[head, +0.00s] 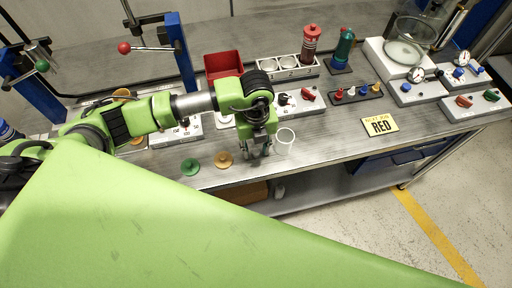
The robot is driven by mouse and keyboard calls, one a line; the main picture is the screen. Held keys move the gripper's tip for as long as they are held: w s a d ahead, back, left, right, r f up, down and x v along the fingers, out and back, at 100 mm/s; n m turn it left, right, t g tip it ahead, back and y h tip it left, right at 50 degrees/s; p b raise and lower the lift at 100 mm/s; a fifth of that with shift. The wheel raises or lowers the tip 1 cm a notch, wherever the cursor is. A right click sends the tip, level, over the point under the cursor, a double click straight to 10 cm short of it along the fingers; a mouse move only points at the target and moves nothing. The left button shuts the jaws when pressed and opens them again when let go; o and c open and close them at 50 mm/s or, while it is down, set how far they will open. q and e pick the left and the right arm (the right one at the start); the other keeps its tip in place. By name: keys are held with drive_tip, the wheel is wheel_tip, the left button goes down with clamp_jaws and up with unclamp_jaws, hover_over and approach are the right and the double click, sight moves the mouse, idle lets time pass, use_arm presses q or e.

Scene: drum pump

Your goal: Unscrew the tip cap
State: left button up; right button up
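My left gripper (258,150) points down over the front of the metal bench, just left of a clear cup (284,142). Its fingers are small and dark here, and I cannot tell whether they are apart or hold anything. I cannot make out for certain which thing is the tip cap. Bottles with caps stand at the back: a dark red one (310,46) and a green one with a red top (343,47). A dark strip (357,94) holds several small coloured pieces. My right gripper is not in view.
A green disc (190,166) and an orange disc (223,160) lie at the bench's front edge. A red bin (223,65) stands behind my arm. A yellow "RED" sign (380,126) lies right of the cup. Valve and gauge panels (474,104) line the right.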

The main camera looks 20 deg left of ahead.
sight(256, 151)
use_arm(q)
wheel_tip(256, 151, up, 12)
drive_tip(key=b, duration=0.3)
